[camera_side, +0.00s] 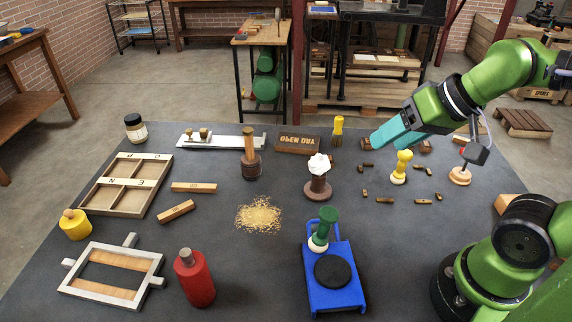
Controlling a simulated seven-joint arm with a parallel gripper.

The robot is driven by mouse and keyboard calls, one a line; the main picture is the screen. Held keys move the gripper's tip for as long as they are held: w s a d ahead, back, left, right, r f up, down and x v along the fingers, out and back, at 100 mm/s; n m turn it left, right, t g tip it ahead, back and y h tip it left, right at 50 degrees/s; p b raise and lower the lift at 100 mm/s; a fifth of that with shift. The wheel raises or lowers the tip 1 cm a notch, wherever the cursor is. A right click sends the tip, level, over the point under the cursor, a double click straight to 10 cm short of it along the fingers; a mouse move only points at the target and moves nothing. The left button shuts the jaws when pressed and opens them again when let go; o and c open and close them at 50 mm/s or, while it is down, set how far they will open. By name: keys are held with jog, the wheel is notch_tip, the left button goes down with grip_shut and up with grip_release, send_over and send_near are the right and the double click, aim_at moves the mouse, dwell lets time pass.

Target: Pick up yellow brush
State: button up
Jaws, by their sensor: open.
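Several yellow pieces stand on the dark table. One yellow handle on a pale, rounded base (401,168) is upright among small brown blocks, right of centre. Another upright yellow piece (338,130) stands farther back, beside a brown block. I cannot tell for certain which of these two is the yellow brush. My gripper (383,141), with teal fingers, is at the back right, between the two in the picture and apparently above the table. It is open, and nothing shows between its fingers. Its height and exact distance from either piece are hard to judge.
Small brown blocks (385,199) lie scattered around the pale-based piece. A dark wooden stamp (318,187) with a white top stands left of it. A blue press (337,283) with a green handle is in front. A lettered brown block (297,144) lies at the back.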

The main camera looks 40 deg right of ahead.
jog(key=w+d+f, duration=0.1)
jog(key=w+f, duration=0.1)
jog(key=n+g+h, duration=0.2)
jog(key=g+h, duration=0.1)
send_near(340, 117)
jog(key=shift+n, duration=0.3)
jog(key=x, duration=1.2)
jog(key=shift+w+a+f, duration=0.1)
jog(key=shift+f, duration=0.1)
